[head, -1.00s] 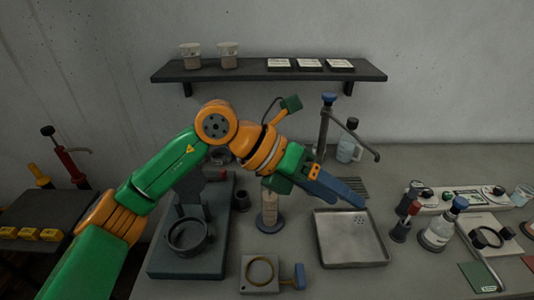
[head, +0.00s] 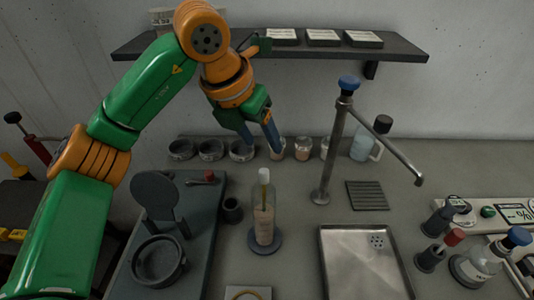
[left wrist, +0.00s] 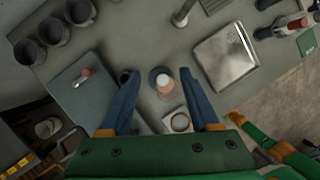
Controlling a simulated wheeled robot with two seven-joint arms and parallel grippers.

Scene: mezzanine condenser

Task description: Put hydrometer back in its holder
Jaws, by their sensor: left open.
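A clear glass cylinder (head: 263,214) with pale liquid stands upright on a round blue-grey base. A thin yellow-topped stem, which looks like the hydrometer (head: 264,177), stands inside it. A small dark cup (head: 232,210), possibly the holder, stands just left of the cylinder. My left gripper (head: 263,143) is open and empty, its blue fingers pointing down above and behind the cylinder. In the left wrist view the cylinder (left wrist: 162,86) appears between the spread fingers, with the dark cup (left wrist: 125,77) beside the left finger.
A metal tray (head: 362,264) lies to the right, below a tall tap (head: 333,140). A dark stand with a round pan (head: 158,262) is left. Several bowls and jars line the wall under a shelf (head: 395,46).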

